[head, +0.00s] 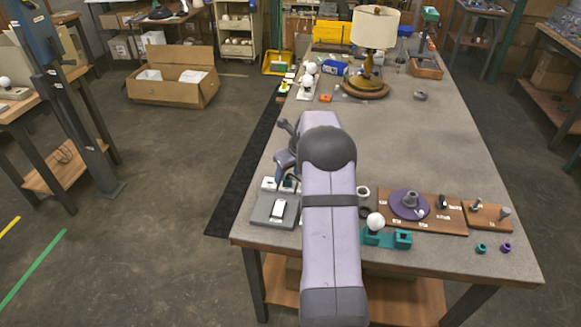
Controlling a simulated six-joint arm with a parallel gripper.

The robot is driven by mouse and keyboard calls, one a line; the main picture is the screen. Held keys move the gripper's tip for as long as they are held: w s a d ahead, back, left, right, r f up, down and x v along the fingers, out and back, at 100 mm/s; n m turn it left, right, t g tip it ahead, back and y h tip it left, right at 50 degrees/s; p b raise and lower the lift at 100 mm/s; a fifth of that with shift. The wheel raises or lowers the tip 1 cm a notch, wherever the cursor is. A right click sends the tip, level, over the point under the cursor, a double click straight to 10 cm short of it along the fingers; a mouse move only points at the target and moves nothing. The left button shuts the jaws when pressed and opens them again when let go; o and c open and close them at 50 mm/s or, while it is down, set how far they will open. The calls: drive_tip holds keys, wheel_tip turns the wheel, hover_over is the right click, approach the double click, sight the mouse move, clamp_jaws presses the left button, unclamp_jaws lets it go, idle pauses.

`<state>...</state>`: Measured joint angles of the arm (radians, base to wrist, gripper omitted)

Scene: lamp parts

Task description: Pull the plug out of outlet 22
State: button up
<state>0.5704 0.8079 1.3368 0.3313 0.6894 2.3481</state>
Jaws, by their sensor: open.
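My arm reaches forward over the table, and its wrist bends down on the left of the elbow. My gripper (288,181) is small and partly hidden at the lower end of the wrist, just above the back of a grey board (262,211). It is open; nothing shows held in it. The board carries a white block (268,184) at the back left and a white rocker-like piece (279,210) in front. A small dark and green piece lies close under the gripper. I cannot read any outlet number or make out the plug and its cord.
Right of my arm are a teal holder (403,239) with a white bulb (375,221) and a wooden board (450,218) with a purple disc (409,204). A lamp (375,27) stands at the far end. The table's middle right (440,140) is clear.

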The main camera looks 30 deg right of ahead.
drive_tip(key=shift+x, duration=1.3)
drive_tip(key=shift+a, duration=0.1)
drive_tip(key=c, duration=1.1)
drive_tip(key=shift+c, duration=0.2)
drive_tip(key=shift+w+r+p, duration=0.15)
drive_tip(key=shift+r+p, duration=0.45)
drive_tip(key=shift+p, duration=0.3)
drive_tip(key=shift+a+r, duration=0.1)
drive_tip(key=shift+r, duration=0.1)
drive_tip(key=shift+d+p, duration=0.35)
drive_tip(key=shift+p, duration=0.65)
